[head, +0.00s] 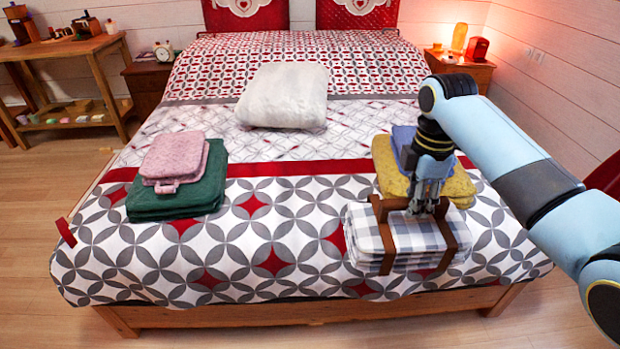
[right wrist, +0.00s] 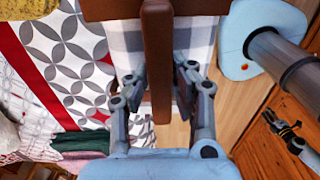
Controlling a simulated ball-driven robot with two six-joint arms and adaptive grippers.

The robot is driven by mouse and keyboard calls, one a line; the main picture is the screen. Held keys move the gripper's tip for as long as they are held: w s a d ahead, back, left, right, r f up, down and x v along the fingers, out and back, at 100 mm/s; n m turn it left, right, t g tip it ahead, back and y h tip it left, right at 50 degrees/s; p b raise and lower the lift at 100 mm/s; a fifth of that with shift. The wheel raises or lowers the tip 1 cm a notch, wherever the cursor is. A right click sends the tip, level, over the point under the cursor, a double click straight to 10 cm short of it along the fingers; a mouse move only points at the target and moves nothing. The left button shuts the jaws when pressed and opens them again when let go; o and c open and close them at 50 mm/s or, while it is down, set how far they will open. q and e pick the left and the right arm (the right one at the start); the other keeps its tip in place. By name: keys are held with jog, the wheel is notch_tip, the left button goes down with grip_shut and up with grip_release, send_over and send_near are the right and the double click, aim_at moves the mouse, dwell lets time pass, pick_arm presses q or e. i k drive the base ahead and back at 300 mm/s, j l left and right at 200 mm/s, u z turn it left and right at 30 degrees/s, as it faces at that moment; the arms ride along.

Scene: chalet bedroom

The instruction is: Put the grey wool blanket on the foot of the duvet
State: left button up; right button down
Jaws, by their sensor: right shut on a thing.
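The grey wool blanket (head: 366,236) is a folded grey-and-white checked bundle with brown straps. It is over the right side of the duvet (head: 300,262) near its foot; I cannot tell whether it rests there or hangs just above. My right gripper (head: 424,208) comes down from above and is shut on its brown carrying handle. In the right wrist view the brown handle (right wrist: 157,60) runs between the two fingers, with checked cloth behind. My left gripper is not in the head view; a dark, small shape at the right wrist view's right edge may be it.
A yellow folded blanket (head: 456,188) with a blue one (head: 402,136) on top lies just behind. A green folded blanket (head: 186,196) with a pink one (head: 175,155) on top lies at left. A white pillow (head: 284,96) lies farther up. The foot's middle is clear.

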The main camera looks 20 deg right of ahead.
aim_at(301, 185)
jog(key=i, duration=1.25)
